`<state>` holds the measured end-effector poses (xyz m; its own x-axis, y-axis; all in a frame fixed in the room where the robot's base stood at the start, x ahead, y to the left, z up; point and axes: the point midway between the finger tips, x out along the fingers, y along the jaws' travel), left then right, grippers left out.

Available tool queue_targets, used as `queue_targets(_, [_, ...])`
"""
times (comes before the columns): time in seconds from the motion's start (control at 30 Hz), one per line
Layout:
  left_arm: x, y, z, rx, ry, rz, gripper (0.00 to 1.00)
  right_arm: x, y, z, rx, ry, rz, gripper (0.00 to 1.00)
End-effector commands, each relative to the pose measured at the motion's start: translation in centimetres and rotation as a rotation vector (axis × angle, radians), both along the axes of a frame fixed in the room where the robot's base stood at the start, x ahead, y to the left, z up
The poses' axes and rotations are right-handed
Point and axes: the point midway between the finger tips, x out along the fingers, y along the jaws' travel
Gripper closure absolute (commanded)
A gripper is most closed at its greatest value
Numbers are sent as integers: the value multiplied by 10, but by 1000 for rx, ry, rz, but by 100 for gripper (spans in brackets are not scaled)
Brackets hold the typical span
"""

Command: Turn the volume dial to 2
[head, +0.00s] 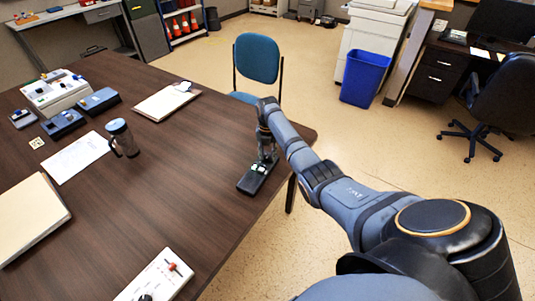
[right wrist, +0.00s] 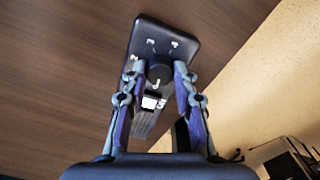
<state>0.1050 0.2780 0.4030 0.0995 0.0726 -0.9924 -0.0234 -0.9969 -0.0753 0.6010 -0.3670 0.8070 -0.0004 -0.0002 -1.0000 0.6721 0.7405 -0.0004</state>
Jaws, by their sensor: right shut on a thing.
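A small dark device (head: 252,184) lies near the right edge of the brown table, with my right gripper (head: 268,157) directly above it. In the right wrist view, the device (right wrist: 180,28) has a round dark volume dial (right wrist: 158,72) with a small white mark on it. White numerals stand around the dial on the far side; they look like 2, 3 and 4. My right gripper (right wrist: 155,82) has a finger on each side of the dial and is shut on it. Where the mark points is hard to read. My left gripper is not in view.
A white control panel (head: 155,278) lies at the table's front. A blue chair (head: 257,58) is behind the table. The table around the device is clear.

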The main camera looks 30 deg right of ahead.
Motion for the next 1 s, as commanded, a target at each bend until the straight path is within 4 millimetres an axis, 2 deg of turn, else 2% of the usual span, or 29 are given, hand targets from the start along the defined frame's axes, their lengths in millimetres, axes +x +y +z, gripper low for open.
queue_targets(0.27, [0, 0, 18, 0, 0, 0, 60, 0, 0, 4, 0, 0, -174, 100])
queue_targets(1.0, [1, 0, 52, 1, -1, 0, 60, 0, 0, 2, 0, 0, -875, 100])
